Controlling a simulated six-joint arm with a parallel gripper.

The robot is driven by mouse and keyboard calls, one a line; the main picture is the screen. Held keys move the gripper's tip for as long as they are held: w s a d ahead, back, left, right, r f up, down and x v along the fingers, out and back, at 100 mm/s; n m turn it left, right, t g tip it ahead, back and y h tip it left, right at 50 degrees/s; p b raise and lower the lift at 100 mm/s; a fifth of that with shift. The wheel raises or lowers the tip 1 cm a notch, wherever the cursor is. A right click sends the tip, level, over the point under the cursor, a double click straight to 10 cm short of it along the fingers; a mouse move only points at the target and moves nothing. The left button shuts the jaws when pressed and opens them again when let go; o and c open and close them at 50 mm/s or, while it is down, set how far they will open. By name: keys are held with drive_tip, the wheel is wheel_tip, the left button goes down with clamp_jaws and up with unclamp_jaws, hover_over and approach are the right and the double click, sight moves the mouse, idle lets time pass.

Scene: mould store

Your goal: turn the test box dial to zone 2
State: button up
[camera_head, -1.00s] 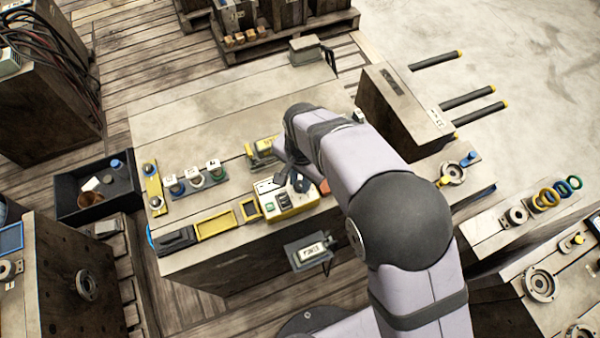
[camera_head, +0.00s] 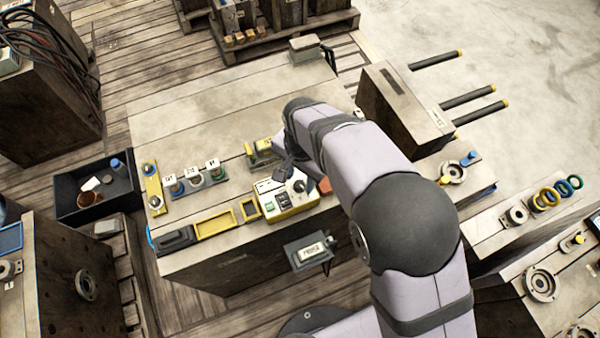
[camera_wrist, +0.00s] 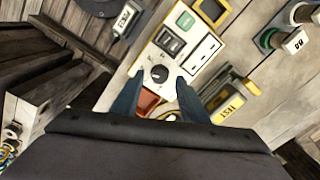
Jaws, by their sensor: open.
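The test box (camera_head: 285,203) is a yellow box with a white top, at the front edge of the bench in the head view. Its round black dial (camera_head: 299,186) is near the right end of the top. In the wrist view the dial (camera_wrist: 159,73) sits on the white panel, beside black switches (camera_wrist: 170,42). My gripper (camera_wrist: 158,82) is open and empty, its two fingertips framing the dial from either side in the picture. A gap to the dial seems to remain. The zone the dial points to is too small to read.
A yellow tray (camera_head: 217,224) and black block (camera_head: 174,240) lie left of the test box. A labelled grey box (camera_head: 311,251) hangs at the bench front. Several tagged pieces (camera_head: 194,178) stand behind left. An orange piece (camera_wrist: 149,102) lies close to the box.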

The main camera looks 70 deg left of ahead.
sight(299, 180)
drive_tip(key=shift+d+r+b, duration=0.1)
drive_tip(key=shift+r+b, duration=0.5)
drive_tip(key=shift+r, duration=2.5)
drive_tip(key=n, duration=0.2)
drive_tip(key=a+n, duration=0.1)
drive_tip(key=shift+w+a+f+n, duration=0.1)
drive_tip(key=shift+n, duration=0.3)
drive_tip(key=w+d+f+n+h, duration=0.1)
drive_tip(key=d+f+n, duration=0.25)
drive_tip(key=d, duration=0.35)
drive_tip(key=d+f+n+h, duration=0.15)
drive_tip(key=d+f, duration=0.25)
drive_tip(key=d, duration=0.4)
drive_tip(key=w+d+r+m, duration=0.3)
drive_tip(key=w+d+m, duration=0.2)
drive_tip(key=d, duration=0.7)
drive_tip(key=w+d+r+m+y+p, duration=0.1)
drive_tip(key=w+d+r+m, duration=0.3)
drive_tip(key=d, duration=0.8)
drive_tip(key=w+d+r+m+y+p, duration=0.1)
drive_tip(key=w+d+r+m, duration=0.2)
drive_tip(key=w+d+m, duration=0.2)
drive_tip(key=w+d, duration=0.3)
drive_tip(key=d, duration=0.4)
drive_tip(key=shift+w+r+m, duration=0.25)
drive_tip(key=shift+w+m, duration=0.05)
